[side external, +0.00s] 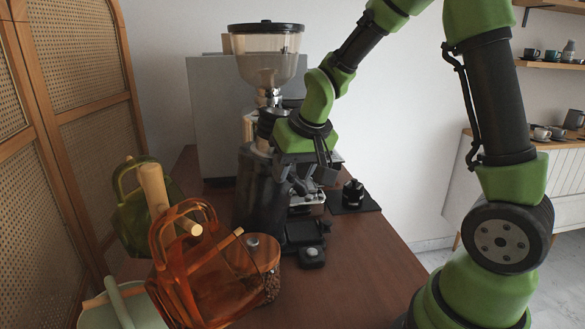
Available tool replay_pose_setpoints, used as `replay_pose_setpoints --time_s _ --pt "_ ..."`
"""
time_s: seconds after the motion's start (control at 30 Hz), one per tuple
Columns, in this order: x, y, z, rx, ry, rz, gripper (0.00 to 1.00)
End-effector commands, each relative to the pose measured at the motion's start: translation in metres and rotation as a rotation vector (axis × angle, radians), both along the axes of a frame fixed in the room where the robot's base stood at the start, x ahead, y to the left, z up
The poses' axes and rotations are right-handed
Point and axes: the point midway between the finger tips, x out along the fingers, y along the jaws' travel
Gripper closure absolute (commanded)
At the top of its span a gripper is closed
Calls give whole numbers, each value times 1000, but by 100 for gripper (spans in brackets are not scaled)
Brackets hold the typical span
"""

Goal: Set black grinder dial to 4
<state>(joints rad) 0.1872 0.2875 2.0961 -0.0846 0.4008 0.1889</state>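The black grinder (262,190) stands upright on the brown cart top, with a clear, black-lidded hopper (268,62) above it. A dark round collar (270,118), which looks like the dial, sits under the hopper's metal neck. It is partly hidden by my wrist, and no numbers can be read on it. My gripper (305,177) hangs below the green wrist, at the right side of the grinder and lower than the collar. Its dark fingers blend with the dark parts behind them. I cannot tell whether they are apart or touch the grinder.
A grey machine (208,110) stands behind the grinder. A black tamper (352,192) sits on a dark mat (370,205) at the right. The cart's front right (350,280) is clear.

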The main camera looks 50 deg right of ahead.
Motion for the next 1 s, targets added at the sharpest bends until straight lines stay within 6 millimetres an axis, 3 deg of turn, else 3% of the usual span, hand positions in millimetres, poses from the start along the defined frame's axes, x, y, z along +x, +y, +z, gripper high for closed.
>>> replay_pose_setpoints --time_s 0.17,0.33,0.63,1.0 --pt "0 0 0 0 0 0 60" --pt "0 0 0 0 0 0 99" --pt "1 3 1 5 5 -21 100" --pt "12 18 5 33 34 -216 100"
